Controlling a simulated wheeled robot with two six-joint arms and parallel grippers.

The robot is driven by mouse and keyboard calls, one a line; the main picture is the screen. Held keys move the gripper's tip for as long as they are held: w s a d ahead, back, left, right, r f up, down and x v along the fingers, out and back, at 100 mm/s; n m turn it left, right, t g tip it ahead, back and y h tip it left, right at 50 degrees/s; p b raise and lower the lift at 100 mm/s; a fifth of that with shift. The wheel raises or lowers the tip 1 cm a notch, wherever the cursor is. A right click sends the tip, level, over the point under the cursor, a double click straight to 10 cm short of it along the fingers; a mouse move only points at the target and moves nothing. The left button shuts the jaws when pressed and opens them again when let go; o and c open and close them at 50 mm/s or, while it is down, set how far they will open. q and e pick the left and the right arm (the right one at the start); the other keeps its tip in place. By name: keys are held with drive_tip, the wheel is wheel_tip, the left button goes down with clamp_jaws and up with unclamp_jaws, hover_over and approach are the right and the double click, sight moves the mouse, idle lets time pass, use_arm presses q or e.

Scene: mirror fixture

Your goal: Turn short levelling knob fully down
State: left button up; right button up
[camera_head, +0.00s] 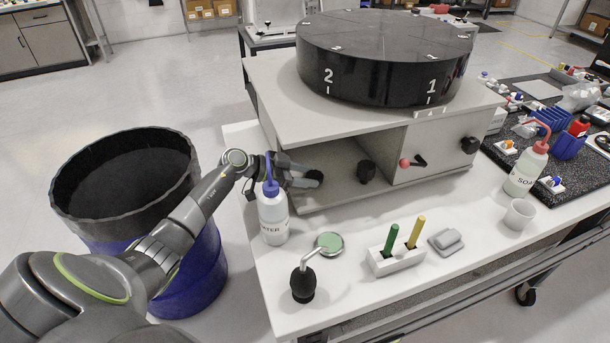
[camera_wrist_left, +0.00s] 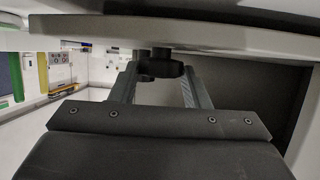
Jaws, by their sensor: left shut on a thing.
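The mirror fixture (camera_head: 345,190) stands on the white table, with a large black disc on top. My left gripper (camera_head: 308,181) reaches into its open front bay from the left and is shut on a black knob (camera_head: 315,176). In the left wrist view, this knob (camera_wrist_left: 160,67) sits under a pale plate, between the fingertips of my left gripper (camera_wrist_left: 160,75). I cannot tell from the labels which knob is the short one. My right gripper is not in view.
A water bottle (camera_head: 272,215) stands close by my left wrist. A large black bin (camera_head: 125,185) is at the left. The fixture's deck overhangs the bay.

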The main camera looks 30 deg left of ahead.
use_arm(q)
drive_tip(key=shift+w+a+f+m+g+h+b, duration=0.15)
drive_tip(key=shift+m+g+h+b, duration=0.25)
drive_tip(key=shift+m+g+b, duration=0.15)
drive_tip(key=m+g+b, duration=0.1)
drive_tip(key=b, duration=0.1)
drive_tip(key=m+g+h+b, duration=0.1)
drive_tip(key=shift+w+a+m+g+h+b, duration=0.1)
drive_tip(key=shift+w+m+g+h+b, duration=0.2)
drive_tip(key=shift+m+g+b, duration=0.35)
drive_tip(key=o, duration=1)
drive_tip(key=shift+c, duration=0.2)
drive_tip(key=shift+a+r, duration=0.15)
drive_tip(key=shift+r, duration=0.05)
